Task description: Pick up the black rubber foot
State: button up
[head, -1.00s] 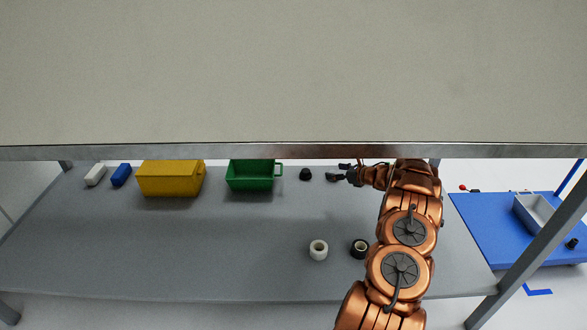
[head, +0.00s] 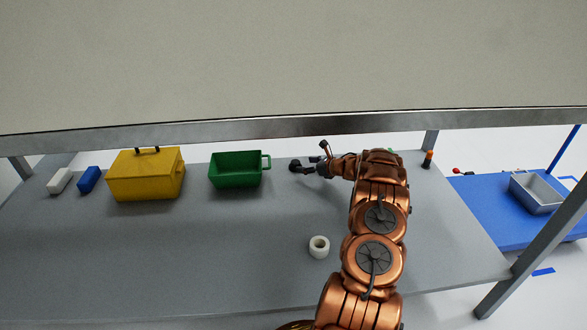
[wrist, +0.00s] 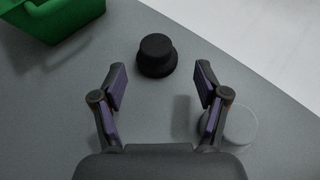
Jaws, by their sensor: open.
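The black rubber foot (head: 295,166) stands upright on the grey table, right of the green bin. In the wrist view the foot (wrist: 157,55) is a stepped round black piece, just beyond the fingertips and roughly centred between them. My gripper (head: 312,165) is open and close to the foot, on its right side in the head view. In the wrist view my gripper (wrist: 160,78) shows two spread fingers with purple pads and nothing between them. I see no contact with the foot.
The green bin (head: 236,182) and yellow box (head: 145,190) stand to the left. A white roll (head: 319,247) lies nearer me. A pale round disc (wrist: 241,125) lies by the right finger. A shelf edge (head: 250,131) crosses above the table.

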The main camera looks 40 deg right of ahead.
aim_at(298, 163)
jog(key=shift+a+r+b+x, duration=0.15)
jog(key=shift+b+x, duration=0.3)
jog(key=shift+x, duration=0.5)
jog(key=shift+r+b+x, duration=0.15)
jog(key=shift+b+x, duration=0.35)
jog(key=shift+x, duration=0.45)
jog(key=shift+a+r+b+x, duration=0.15)
jog(key=shift+b+x, duration=0.3)
jog(key=shift+x, duration=0.5)
jog(key=shift+w, duration=0.15)
jog(key=c, duration=1.3)
